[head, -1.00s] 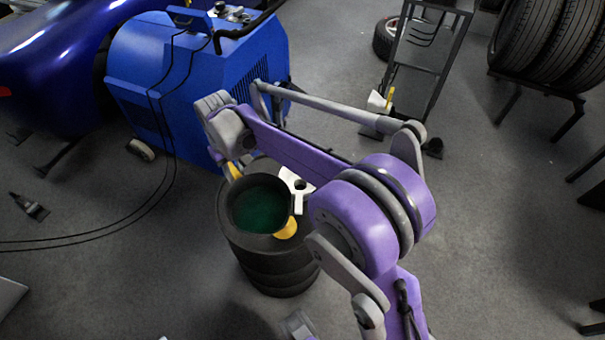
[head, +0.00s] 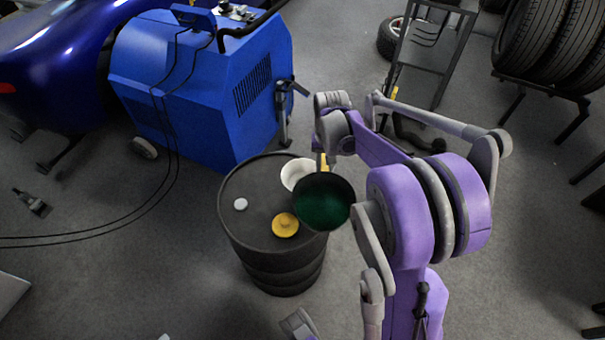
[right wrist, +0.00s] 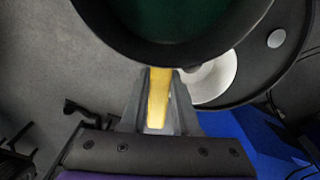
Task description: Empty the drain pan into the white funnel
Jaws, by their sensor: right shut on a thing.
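The drain pan (head: 323,203) is a dark round pan with dark green liquid in it. It is above the right edge of the black drum, and its rim overlaps the lower right of the white funnel (head: 295,173) in the head view. The funnel stands on the drum top. My right gripper (right wrist: 158,100) is shut on the pan's yellow handle (right wrist: 158,92). In the right wrist view the pan (right wrist: 175,48) fills the top, and the funnel (right wrist: 213,80) shows partly behind it. The pan looks about level.
The black drum (head: 258,196) also bears a yellow cap (head: 285,225) and a small white cap (head: 240,204). A blue machine (head: 195,90) stands behind it, with cables hanging to the floor. A cart (head: 430,60) and a tyre rack (head: 540,90) stand at the back right.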

